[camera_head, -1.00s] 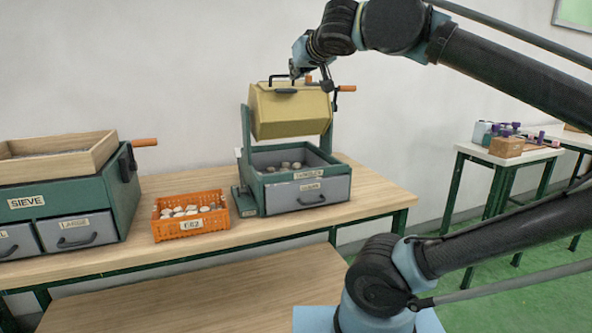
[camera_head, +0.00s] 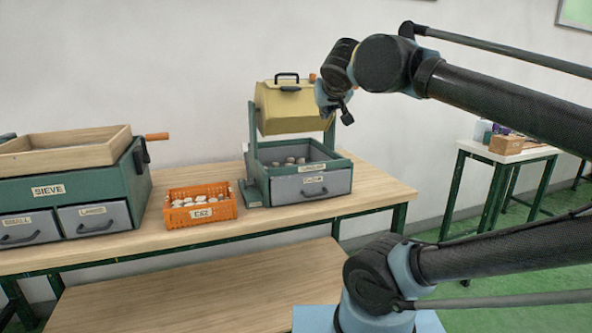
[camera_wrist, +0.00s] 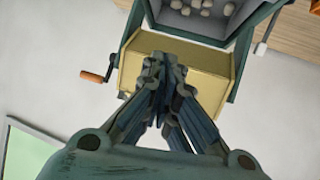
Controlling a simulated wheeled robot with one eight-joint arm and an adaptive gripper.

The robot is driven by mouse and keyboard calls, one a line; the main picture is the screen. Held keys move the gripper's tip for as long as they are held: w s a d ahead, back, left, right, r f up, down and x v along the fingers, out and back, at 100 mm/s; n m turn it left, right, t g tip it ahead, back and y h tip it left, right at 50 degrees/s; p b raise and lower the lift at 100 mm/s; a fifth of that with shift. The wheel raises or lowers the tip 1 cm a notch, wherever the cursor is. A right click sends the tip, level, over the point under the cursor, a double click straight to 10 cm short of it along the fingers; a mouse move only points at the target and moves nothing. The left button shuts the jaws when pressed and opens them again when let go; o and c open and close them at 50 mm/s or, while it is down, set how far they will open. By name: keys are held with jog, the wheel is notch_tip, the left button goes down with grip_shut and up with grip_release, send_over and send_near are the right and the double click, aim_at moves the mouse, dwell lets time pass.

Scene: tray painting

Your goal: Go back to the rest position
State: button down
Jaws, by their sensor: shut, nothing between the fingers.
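My gripper (camera_wrist: 160,68) is shut and empty in the wrist view, its fingers together in front of the yellow drum (camera_wrist: 190,82). In the head view my gripper (camera_head: 346,116) hangs at the right side of the yellow drum (camera_head: 283,112). I cannot tell whether it touches the drum. The drum sits raised in a green frame (camera_head: 252,135), above a grey drawer (camera_head: 310,190) and an open tray holding several pale stones (camera_head: 290,162). The drum's orange crank handle shows in the wrist view (camera_wrist: 91,77).
An orange crate (camera_head: 228,207) of pale stones stands left of the drum machine on the wooden table (camera_head: 370,187). A green sieve box (camera_head: 140,190) stands further left. A white side table (camera_head: 500,152) with small items is at the right. Open air lies above the machine.

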jog(key=s+d+f+m+g+h, duration=0.1)
jog(key=s+d+f+g, duration=0.15)
jog(key=f, duration=0.45)
jog(key=s+d+f+g+h, duration=0.1)
jog(key=d+f, duration=0.3)
jog(key=f, duration=0.3)
jog(key=s+d+f+m+g+h, duration=0.1)
jog(key=d+f+g, duration=0.1)
jog(key=d+f, duration=0.35)
jog(key=s+f+g+y, duration=0.1)
jog(key=s+f+g, duration=0.1)
jog(key=s+f, duration=0.3)
jog(key=s+a+f+g+y, duration=0.1)
jog(key=s+f, duration=0.4)
jog(key=f, duration=0.5)
jog(key=shift+a+f+g, duration=0.15)
jog(key=shift+f+g, duration=0.25)
jog(key=shift+g, duration=0.25)
jog(key=shift+w+f, duration=0.2)
jog(key=shift+w, duration=0.3)
